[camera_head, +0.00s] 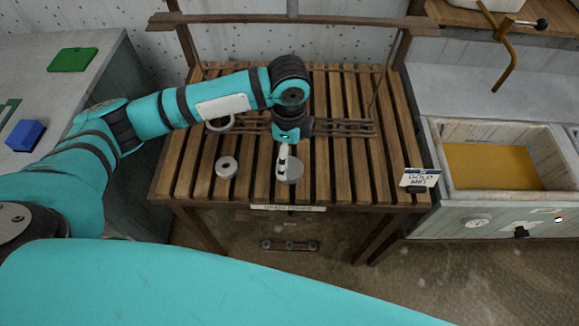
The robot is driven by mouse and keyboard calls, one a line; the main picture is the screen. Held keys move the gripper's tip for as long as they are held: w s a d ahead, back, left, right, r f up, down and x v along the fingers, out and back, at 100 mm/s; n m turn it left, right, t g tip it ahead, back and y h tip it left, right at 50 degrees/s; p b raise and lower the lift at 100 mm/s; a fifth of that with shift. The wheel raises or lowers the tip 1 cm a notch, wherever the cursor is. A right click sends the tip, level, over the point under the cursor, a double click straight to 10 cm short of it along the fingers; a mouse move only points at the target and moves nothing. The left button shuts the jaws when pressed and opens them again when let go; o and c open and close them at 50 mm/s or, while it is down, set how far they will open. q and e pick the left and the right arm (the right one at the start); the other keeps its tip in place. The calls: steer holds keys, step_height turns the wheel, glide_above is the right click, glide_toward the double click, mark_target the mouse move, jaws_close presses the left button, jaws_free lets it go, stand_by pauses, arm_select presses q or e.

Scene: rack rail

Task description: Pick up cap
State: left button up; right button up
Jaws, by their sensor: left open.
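Two round grey metal pieces lie on the slatted wooden rack (185,160); either could be the cap. One grey disc (293,174) is right under my left gripper and partly covered by it. My left gripper (284,163) is open and points down over the right disc. Its fingers look narrow from here, and I cannot tell whether they touch the disc. My right gripper is not in view.
A grey ring-like piece (221,125) and a dark rail (345,128) lie farther back on the rack. A sink-like basin (443,140) is at right. A blue box (25,135) sits on the left counter.

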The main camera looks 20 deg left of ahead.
mark_target(289, 167)
arm_select(q)
steer(key=shift+f+p, duration=0.35)
steer(key=shift+f, duration=2.7)
steer(key=c, duration=1.3)
